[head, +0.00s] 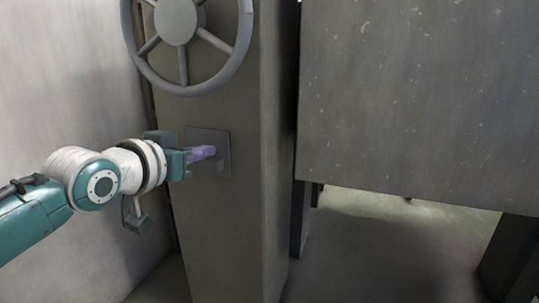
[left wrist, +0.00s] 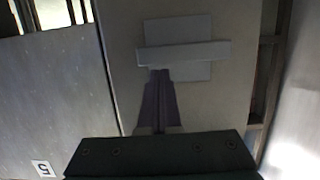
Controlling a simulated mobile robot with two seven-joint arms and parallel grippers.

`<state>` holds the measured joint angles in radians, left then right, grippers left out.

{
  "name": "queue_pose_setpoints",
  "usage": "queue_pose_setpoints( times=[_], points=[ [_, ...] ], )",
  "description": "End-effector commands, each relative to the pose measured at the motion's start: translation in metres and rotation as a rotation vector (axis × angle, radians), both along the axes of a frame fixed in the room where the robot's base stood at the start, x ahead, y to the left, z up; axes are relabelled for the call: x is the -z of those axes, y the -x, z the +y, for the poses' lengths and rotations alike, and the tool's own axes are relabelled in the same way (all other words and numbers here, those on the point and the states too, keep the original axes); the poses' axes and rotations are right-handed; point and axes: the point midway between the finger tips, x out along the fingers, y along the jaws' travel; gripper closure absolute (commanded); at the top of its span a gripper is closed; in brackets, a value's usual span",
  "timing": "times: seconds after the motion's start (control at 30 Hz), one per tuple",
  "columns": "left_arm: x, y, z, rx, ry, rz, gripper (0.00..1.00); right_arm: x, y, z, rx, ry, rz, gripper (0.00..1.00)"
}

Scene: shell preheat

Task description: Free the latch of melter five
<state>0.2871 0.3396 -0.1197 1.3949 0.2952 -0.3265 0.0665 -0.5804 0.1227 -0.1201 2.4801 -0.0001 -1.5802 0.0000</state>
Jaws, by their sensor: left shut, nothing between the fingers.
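A flat grey latch bar (left wrist: 183,53) lies across a square plate (left wrist: 178,28) on the front of a grey post, in the left wrist view. In the head view the plate (head: 208,134) is below the handwheel, and the bar is hard to make out behind my fingers. My left gripper (head: 211,151) points at the plate with its purple fingers shut and empty. In the left wrist view its fingertips (left wrist: 160,73) meet the bar's edge near its left half; I cannot tell whether they touch. My right gripper is not in view.
A spoked handwheel (head: 176,22) sits on the post (head: 235,235) above the plate. A label reading 5 (left wrist: 43,168) is on the grey panel beside the post in the left wrist view. A large grey panel (head: 420,90) hangs at the right, with open floor (head: 380,250) below.

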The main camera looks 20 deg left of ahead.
Motion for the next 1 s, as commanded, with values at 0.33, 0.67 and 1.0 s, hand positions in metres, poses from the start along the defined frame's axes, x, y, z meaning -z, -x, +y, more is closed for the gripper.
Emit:
queue_pose_setpoints(
  times=[0.33,0.67,1.0],
  points=[
    [-0.0002,0.0003,-0.0001,0.000,-0.006,0.001,1.00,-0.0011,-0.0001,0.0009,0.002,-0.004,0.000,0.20],
    [0.0015,-0.0001,0.0003,0.000,-0.064,-0.002,1.00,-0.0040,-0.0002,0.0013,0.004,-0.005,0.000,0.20],
    [0.0034,-0.0008,0.0009,0.000,-0.123,-0.004,1.00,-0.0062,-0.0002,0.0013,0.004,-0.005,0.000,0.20]
  ],
)
